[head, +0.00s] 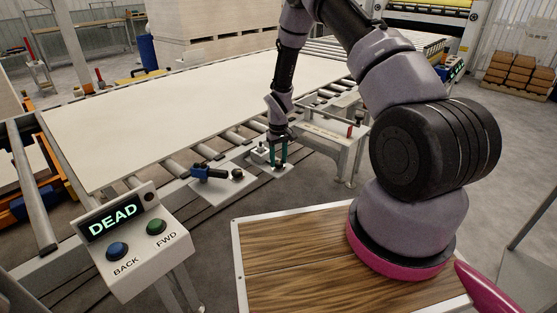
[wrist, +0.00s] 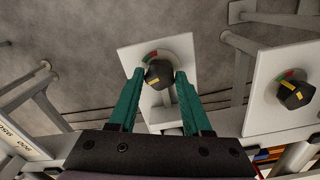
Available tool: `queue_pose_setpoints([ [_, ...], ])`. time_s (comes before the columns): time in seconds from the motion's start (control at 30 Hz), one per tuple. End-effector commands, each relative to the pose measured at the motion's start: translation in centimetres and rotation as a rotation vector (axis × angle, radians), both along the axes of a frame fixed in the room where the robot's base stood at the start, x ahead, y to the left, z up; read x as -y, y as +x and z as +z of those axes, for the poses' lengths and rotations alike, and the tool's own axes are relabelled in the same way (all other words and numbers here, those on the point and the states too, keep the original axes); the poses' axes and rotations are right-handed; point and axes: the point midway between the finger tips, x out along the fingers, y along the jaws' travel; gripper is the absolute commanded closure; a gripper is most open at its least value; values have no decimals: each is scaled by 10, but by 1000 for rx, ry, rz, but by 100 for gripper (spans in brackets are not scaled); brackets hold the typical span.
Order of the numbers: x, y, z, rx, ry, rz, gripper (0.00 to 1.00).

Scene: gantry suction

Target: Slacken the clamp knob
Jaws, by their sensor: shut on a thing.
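A black knob with a yellow mark (wrist: 158,74) sits on a pale square plate (wrist: 188,50) in the wrist view, with a red and green arc beside it. My gripper (wrist: 160,77) has its two teal fingers closed on opposite sides of this knob. In the head view my gripper (head: 279,164) reaches down to the plate beside the conveyor's near edge, and its fingers hide most of the knob there. No label naming the knob is readable.
A second black knob (wrist: 297,94) sits on another plate at the right in the wrist view. A large pale board (head: 190,110) lies on the rollers. A console (head: 132,242) reads DEAD.

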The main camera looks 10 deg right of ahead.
Motion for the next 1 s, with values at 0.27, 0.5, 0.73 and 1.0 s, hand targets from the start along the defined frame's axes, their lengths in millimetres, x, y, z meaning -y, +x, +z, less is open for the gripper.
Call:
queue_pose_setpoints([
  [0.27, 0, 0, 0, -1, 0, 1, 100],
  [0.5, 0, 0, 0, -1, 0, 1, 21],
  [0.73, 0, 0, 1, 0, 0, 1, 21],
  [1.0, 0, 1, 37, 4, 0, 0, 21],
])
